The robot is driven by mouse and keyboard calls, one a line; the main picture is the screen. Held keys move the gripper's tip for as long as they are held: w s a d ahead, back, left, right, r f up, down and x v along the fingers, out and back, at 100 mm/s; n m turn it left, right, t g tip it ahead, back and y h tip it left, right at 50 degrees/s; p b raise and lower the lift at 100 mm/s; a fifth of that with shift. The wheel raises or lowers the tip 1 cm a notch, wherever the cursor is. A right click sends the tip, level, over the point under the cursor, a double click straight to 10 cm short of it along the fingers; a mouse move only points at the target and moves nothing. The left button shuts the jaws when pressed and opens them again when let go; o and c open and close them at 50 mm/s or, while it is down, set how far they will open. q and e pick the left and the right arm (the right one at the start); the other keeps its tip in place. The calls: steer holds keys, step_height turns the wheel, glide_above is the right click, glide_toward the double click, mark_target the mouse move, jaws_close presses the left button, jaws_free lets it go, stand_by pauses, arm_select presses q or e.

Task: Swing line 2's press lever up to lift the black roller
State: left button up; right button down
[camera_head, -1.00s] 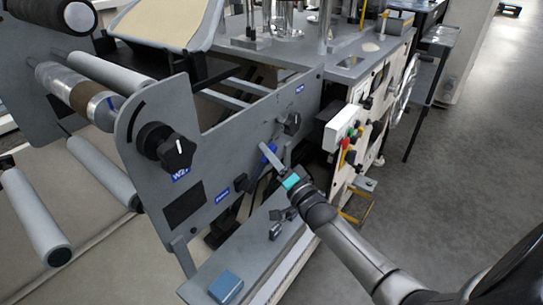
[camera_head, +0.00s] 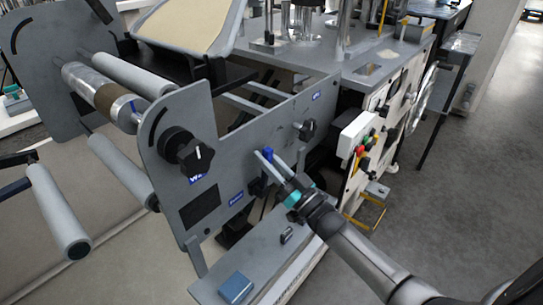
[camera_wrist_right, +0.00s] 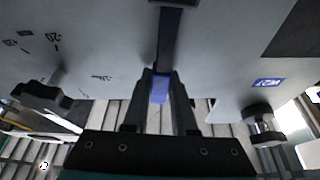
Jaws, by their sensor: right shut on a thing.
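The press lever (camera_wrist_right: 170,42) is a dark bar with a blue end grip (camera_wrist_right: 160,88) in the right wrist view. In the head view the blue grip (camera_head: 267,154) shows in front of the grey side plate (camera_head: 218,140). My right gripper (camera_head: 268,159) is shut on the lever's blue end, with one finger on each side in the wrist view (camera_wrist_right: 160,92). The lever's pivot is hard to make out. I cannot pick out the black roller for certain. My left gripper is not identifiable in view.
A black knob (camera_head: 187,150) sticks out from the plate above the W2 label (camera_head: 196,178). A smaller black knob (camera_head: 307,130) is to the right of the lever. A blue box (camera_head: 235,287) lies on the lower ledge. Floor at the right is open.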

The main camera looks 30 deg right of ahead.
steer(key=shift+s+a+r+n+y, duration=0.15)
steer(key=shift+a+n+y, duration=0.2)
steer(key=shift+n, duration=0.35)
arm_select(q)
steer(key=shift+s, duration=0.1)
steer(key=shift+w, duration=0.25)
arm_select(e)
steer(key=c, duration=0.7)
jaws_free()
arm_select(q)
steer(key=shift+a, duration=0.15)
steer(key=shift+s, duration=0.1)
arm_select(e)
steer(key=shift+s, duration=0.1)
arm_select(q)
steer(key=shift+s+r+p, duration=0.25)
steer(key=shift+s+p, duration=0.3)
steer(key=shift+s, duration=0.15)
arm_select(e)
steer(key=v, duration=1.5)
steer(key=shift+s, duration=0.1)
